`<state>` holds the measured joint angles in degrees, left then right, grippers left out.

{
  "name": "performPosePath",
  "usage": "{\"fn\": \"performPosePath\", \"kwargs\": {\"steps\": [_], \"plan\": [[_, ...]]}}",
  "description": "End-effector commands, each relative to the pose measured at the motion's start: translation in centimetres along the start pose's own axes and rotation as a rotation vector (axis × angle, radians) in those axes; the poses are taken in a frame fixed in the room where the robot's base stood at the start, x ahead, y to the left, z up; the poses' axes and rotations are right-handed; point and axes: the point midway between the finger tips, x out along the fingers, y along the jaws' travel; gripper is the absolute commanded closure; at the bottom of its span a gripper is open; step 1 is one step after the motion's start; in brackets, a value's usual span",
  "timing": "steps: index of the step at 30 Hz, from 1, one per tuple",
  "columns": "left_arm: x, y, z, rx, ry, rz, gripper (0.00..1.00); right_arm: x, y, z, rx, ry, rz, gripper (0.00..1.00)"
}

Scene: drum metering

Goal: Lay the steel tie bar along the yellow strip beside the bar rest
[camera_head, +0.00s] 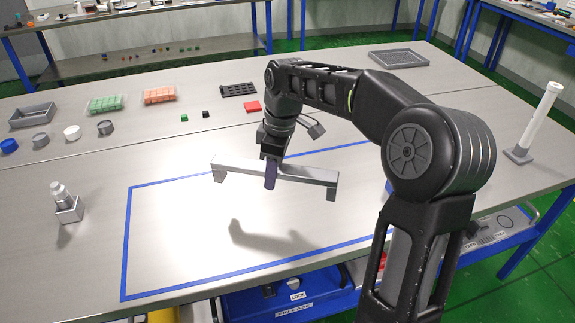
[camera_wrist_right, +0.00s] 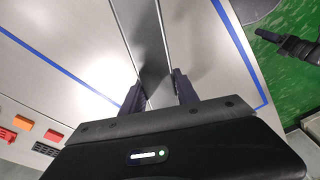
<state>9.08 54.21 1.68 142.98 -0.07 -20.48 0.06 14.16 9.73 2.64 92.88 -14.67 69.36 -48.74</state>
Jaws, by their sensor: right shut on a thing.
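The steel tie bar (camera_head: 308,173) is a grey bar with a short downturned foot at each end. My right gripper (camera_head: 270,180) is shut on its middle and holds it roughly level above the table, with its shadow on the metal below. In the right wrist view the bar (camera_wrist_right: 148,42) runs up between the two dark fingers (camera_wrist_right: 160,92). I cannot make out the yellow strip or the bar rest in either view; my right arm covers part of the table's right side.
A blue outline (camera_head: 125,235) frames clear table (camera_head: 175,245) under the bar. A small bottle in a square holder (camera_head: 68,212) stands left. Trays, including a green-filled one (camera_head: 105,104), and a red block (camera_head: 252,106) lie behind. A white tube (camera_head: 540,115) stands right.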

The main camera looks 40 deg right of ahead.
Motion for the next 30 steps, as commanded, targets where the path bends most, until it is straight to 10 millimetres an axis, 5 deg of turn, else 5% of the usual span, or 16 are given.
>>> {"fn": "performPosePath", "kwargs": {"steps": [9, 15, 26, 30], "plan": [[0.0, 0.0, 0.0, 0.000, 0.000, 0.000, 0.39, 4.0, -5.4, -7.4, 0.414, -0.012, 0.063, 1.00], [0.0, 0.0, 0.0, 0.000, 0.000, 0.000, 0.39, 5.7, -8.5, -10.5, 0.628, 0.010, 0.098, 1.00], [0.0, 0.0, 0.0, 0.000, 0.000, 0.000, 0.39, 6.2, -9.3, -11.3, 0.699, 0.020, 0.106, 1.00], [0.0, 0.0, 0.0, 0.000, 0.000, 0.000, 0.48, 6.1, -9.3, -11.3, 0.698, 0.020, 0.106, 1.00]]}}
